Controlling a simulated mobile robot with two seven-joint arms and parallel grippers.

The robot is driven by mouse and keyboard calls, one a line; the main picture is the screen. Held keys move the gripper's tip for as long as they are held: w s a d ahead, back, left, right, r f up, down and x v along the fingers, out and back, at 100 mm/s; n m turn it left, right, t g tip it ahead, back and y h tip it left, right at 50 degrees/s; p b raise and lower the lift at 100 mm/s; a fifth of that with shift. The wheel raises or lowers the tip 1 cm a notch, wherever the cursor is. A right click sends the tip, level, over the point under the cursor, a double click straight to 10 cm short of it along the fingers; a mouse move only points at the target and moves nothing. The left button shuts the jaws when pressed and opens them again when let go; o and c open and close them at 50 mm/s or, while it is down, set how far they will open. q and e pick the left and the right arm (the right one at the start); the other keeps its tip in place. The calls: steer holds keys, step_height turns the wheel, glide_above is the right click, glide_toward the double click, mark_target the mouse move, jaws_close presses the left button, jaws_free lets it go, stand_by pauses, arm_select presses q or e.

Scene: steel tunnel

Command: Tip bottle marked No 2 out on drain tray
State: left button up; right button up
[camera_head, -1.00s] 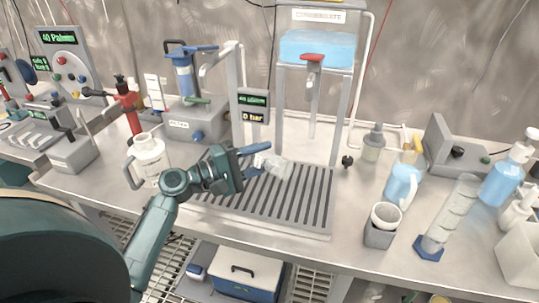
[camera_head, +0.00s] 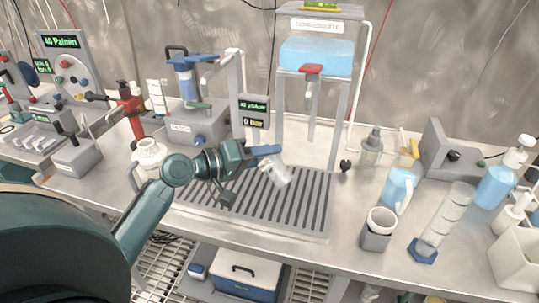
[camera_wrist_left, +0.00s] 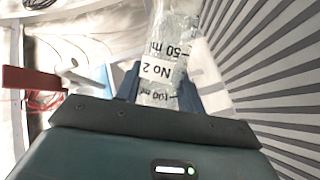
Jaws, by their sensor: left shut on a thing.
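The bottle marked No 2 (camera_wrist_left: 168,70) is clear, with volume marks, and its label reads upside down in the left wrist view. In the head view the bottle (camera_head: 275,173) is tilted over the drain tray (camera_head: 305,222), a grey ribbed tray on the bench. My left gripper (camera_head: 262,160) is shut on the bottle, and its blue fingers also show in the left wrist view (camera_wrist_left: 158,90). I cannot tell whether liquid is leaving the bottle. My right gripper is not in view.
A tank of pale blue liquid (camera_head: 318,57) with a red-handled tap stands behind the tray. A white jug (camera_head: 148,155) is close to my left arm. A cup in a grey holder (camera_head: 378,228), a blue jug (camera_head: 398,187) and a measuring cylinder (camera_head: 445,218) stand right of the tray.

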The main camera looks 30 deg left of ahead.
arm_select(q)
steer(key=shift+r+m+y+p, duration=0.4)
steer(key=shift+r+m+p, duration=0.2)
steer(key=shift+m+p, duration=0.35)
steer(key=shift+r+m+y+p, duration=0.4)
steer(key=shift+m+y+p, duration=0.3)
steer(key=shift+m+p, duration=0.35)
steer(key=shift+m, duration=0.3)
steer(key=shift+f, duration=0.1)
steer(key=m+y+p, duration=0.2)
steer(key=p, duration=0.1)
steer(key=shift+a+m, duration=0.2)
steer(key=shift+m, duration=0.2)
steer(key=shift+w+a+m+y+p, duration=0.15)
steer(key=shift+m+y+p, duration=0.25)
steer(key=shift+m, duration=0.2)
steer(key=shift+f, duration=0.15)
